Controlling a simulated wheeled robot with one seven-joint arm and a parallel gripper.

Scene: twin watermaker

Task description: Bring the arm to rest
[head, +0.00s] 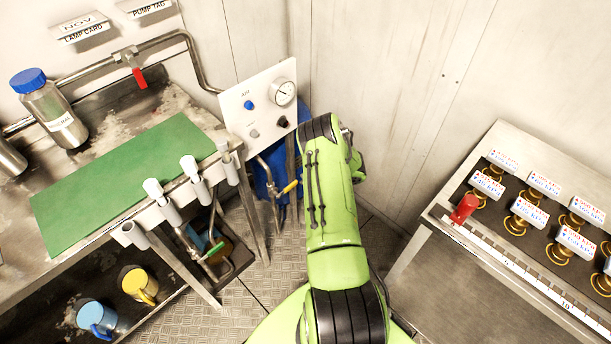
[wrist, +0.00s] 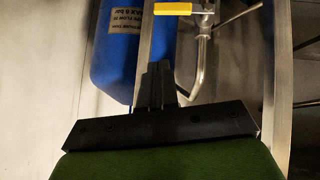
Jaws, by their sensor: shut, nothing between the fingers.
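My green arm stretches forward from the bottom middle of the head view, between the two benches, and bends near the back wall. My gripper (wrist: 158,82) shows in the wrist view as dark fingers, shut with nothing between them. The fingers point toward a blue cylinder (wrist: 126,55) and a metal pipe with a yellow handle (wrist: 172,9). I cannot tell how far they are from these. In the head view the gripper is hidden behind my arm.
A steel bench with a green mat (head: 125,180) stands left, with a bottle (head: 50,108) and white holders on its edge. A gauge panel (head: 262,105) hangs behind. At right, a bench (head: 455,262) carries several labelled brass fittings and a red piece (head: 464,208). Mugs (head: 140,285) sit below left.

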